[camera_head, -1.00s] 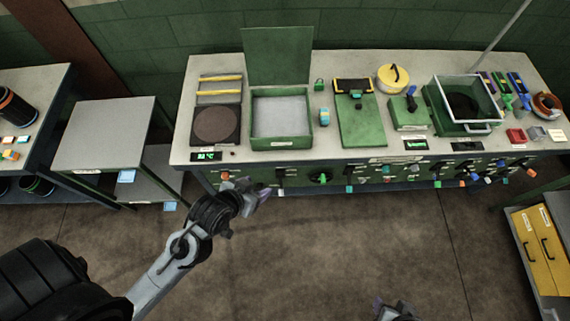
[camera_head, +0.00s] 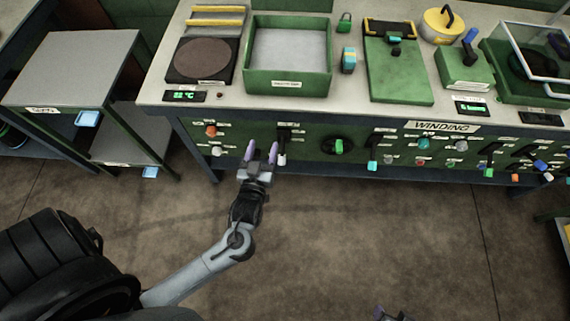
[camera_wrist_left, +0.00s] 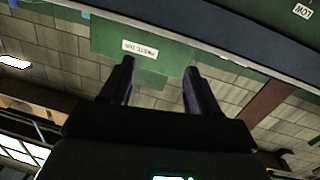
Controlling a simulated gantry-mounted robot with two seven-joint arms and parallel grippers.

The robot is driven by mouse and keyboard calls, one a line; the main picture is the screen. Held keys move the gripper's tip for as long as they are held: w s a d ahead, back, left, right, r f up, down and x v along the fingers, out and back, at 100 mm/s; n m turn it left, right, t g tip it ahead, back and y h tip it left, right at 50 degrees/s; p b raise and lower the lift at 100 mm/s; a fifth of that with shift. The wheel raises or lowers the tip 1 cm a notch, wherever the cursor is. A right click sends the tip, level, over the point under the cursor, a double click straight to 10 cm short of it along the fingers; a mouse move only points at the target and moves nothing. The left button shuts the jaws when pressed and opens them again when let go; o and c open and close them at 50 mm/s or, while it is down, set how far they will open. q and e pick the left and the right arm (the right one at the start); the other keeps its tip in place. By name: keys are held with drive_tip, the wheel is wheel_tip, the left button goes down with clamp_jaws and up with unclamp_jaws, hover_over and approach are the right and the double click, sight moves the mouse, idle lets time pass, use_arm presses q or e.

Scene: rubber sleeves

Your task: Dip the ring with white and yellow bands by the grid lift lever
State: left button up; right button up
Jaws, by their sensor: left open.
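My left gripper (camera_head: 262,153) is open and empty, its two purple fingers pointing at the bench's front panel. A black lever (camera_head: 283,143) with a white tip is just right of the fingers, apart from them as far as I can tell; its label is too small to read. The fingers also show spread apart in the left wrist view (camera_wrist_left: 158,85). The green dip box (camera_head: 287,84) with a pale grey inside stands on the bench above the lever. I cannot make out the ring with white and yellow bands. My right gripper (camera_head: 392,315) shows only partly at the bottom edge.
A dark round hot plate (camera_head: 205,60) and yellow bars (camera_head: 216,15) are left of the box. A green knob (camera_head: 338,146) and several levers line the panel to the right. A grey side table (camera_head: 75,68) stands left. The floor in front is clear.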

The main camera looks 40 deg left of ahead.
use_arm(q)
drive_tip(key=n+y+b, duration=0.1)
drive_tip(key=b, duration=2.1)
approach(282, 159)
drive_tip(key=w, duration=0.1)
drive_tip(key=b+x, duration=0.2)
drive_tip(key=x, duration=0.1)
drive_tip(key=f+b+x, duration=0.1)
drive_tip(key=x, duration=0.3)
drive_tip(key=b+x, duration=0.2)
drive_tip(key=x, duration=0.1)
drive_tip(key=shift+a+f+b, duration=0.2)
drive_tip(key=shift+a+b, duration=0.1)
drive_tip(key=shift+a, duration=0.05)
drive_tip(key=shift+w+a, duration=0.4)
drive_tip(key=shift+w, duration=0.2)
clamp_jaws()
